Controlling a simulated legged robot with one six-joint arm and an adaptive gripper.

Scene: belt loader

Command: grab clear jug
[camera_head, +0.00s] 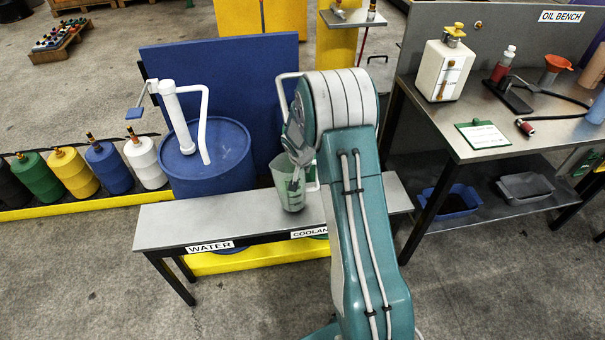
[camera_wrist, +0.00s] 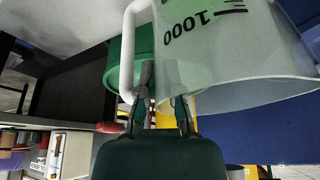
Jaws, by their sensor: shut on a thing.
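The clear jug (camera_head: 286,196) stands upright on the grey bench, by the COOLANT label, partly hidden by my arm. In the wrist view the jug (camera_wrist: 235,50) fills the upper right, with a 1000 mark and a pale handle (camera_wrist: 128,50) on its left side. My gripper (camera_head: 297,184) is at the jug in the head view. In the wrist view my gripper's fingers (camera_wrist: 164,95) are close together, shut on the jug beside its handle. Exactly which part lies between the fingertips is hard to see.
The grey bench (camera_head: 165,222) has a WATER label. Behind it stands a blue drum (camera_head: 208,172) with a white pump. The oil bench (camera_head: 465,142) at right holds a white can (camera_head: 441,72) and other items. Several coloured bottles line the left. Floor at front left is clear.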

